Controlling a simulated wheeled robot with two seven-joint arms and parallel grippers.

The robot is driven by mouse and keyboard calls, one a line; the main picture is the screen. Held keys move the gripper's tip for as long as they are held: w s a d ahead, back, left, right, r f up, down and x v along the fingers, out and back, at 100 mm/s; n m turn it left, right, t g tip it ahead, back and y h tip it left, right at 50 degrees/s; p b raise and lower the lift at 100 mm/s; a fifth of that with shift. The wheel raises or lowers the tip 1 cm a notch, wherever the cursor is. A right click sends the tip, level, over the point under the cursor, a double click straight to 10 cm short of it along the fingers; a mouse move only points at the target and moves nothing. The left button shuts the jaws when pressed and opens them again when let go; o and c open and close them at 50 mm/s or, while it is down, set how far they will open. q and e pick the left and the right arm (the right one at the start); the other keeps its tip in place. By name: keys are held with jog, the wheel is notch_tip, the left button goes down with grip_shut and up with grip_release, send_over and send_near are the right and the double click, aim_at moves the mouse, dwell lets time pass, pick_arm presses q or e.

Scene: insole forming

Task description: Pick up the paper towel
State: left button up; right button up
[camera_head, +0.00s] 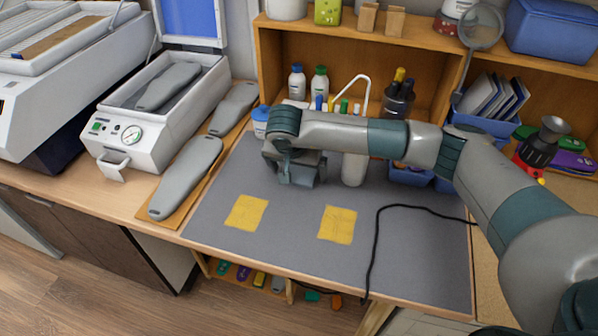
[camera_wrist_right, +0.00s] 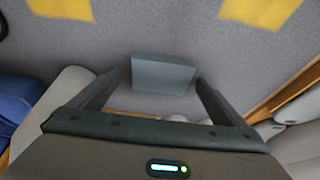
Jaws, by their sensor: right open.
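Two flat yellow square sheets lie apart on the grey mat. The left sheet (camera_head: 246,213) and the right, creased sheet (camera_head: 338,224) look like paper towels; I cannot tell which one the task names. Both also show at the top of the right wrist view, one at its left (camera_wrist_right: 60,9) and one at its right (camera_wrist_right: 260,11). My left gripper is not in view.
A black cable (camera_head: 376,240) runs over the mat (camera_head: 285,250) at the right. A white stand (camera_head: 354,170) is behind my right arm. Grey insole forms (camera_head: 186,175) lie at the left beside a press with a gauge (camera_head: 150,115).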

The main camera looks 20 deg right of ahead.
aim_at(298, 176)
dwell(0.4)
jog(key=c, duration=1.1)
jog(key=shift+r, duration=0.1)
jog(key=shift+r+b, duration=0.4)
jog(key=shift+r, duration=0.1)
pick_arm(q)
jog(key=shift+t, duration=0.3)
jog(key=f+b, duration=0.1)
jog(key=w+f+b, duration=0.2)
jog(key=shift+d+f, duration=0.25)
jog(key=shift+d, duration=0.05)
pick_arm(e)
notch_tip(298, 176, up, 9)
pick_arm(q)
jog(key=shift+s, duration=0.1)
pick_arm(e)
jog(key=shift+f, duration=0.1)
